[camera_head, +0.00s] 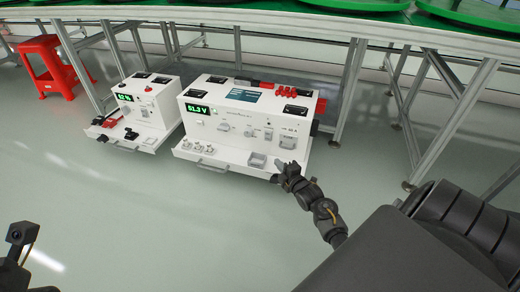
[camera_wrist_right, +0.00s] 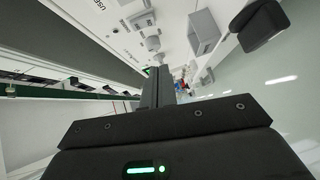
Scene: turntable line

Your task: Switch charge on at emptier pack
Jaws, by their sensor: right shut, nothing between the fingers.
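Two white packs stand on the floor. The larger pack (camera_head: 235,143) has a green display (camera_head: 198,109) reading 51.3 V, with knobs and switches on its front and a shelf with a handle below. The smaller pack (camera_head: 158,118) at its left has a green display (camera_head: 124,97) too small to read surely. My right gripper (camera_head: 279,166) is shut and empty at the right end of the larger pack's shelf. In the right wrist view its fingers (camera_wrist_right: 158,86) are together below a white panel (camera_wrist_right: 110,25) with knobs; contact cannot be told. Of my left arm only a dark wrist part shows.
A metal-legged frame (camera_head: 350,90) carrying green turntables stands behind and right of the packs. A red stool (camera_head: 49,62) is at the far left. Red parts (camera_head: 284,90) sit on the larger pack's top. The floor in front is clear.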

